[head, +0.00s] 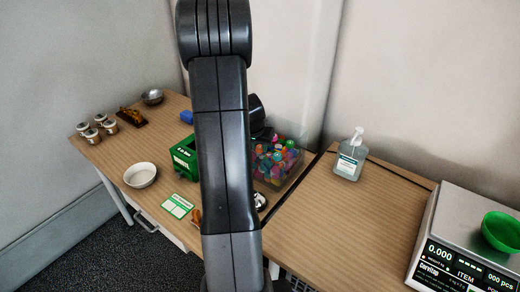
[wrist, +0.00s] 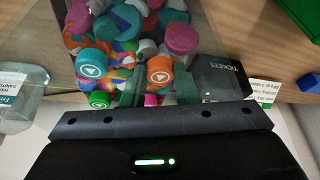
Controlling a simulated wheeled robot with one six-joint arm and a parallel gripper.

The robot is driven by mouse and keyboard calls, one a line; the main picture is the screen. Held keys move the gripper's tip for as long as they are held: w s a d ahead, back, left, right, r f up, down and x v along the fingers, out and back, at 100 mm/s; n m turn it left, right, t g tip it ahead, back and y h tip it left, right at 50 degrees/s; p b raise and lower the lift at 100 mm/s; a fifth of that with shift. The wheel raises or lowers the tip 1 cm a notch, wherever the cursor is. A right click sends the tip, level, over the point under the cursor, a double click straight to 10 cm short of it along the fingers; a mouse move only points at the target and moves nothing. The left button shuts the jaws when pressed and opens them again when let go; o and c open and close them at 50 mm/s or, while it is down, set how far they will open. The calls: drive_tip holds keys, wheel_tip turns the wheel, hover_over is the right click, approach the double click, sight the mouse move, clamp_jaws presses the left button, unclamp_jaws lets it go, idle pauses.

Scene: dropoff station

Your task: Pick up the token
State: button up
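A clear bin (head: 299,142) holds a heap of colourful round tokens and stands just right of my arm in the head view. In the wrist view the heap fills the upper middle.
A black tickets box (wrist: 222,76) stands beside the bin. A sanitizer bottle (head: 349,160) is on the right table, with a scale (head: 452,250) holding a green bowl (head: 502,231). A green box (head: 184,156) and white bowl (head: 140,175) are left.

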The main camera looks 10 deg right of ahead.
drive_tip(key=shift+c, duration=0.4)
wheel_tip(320, 180, up, 10)
idle(0.4)
idle(1.0)
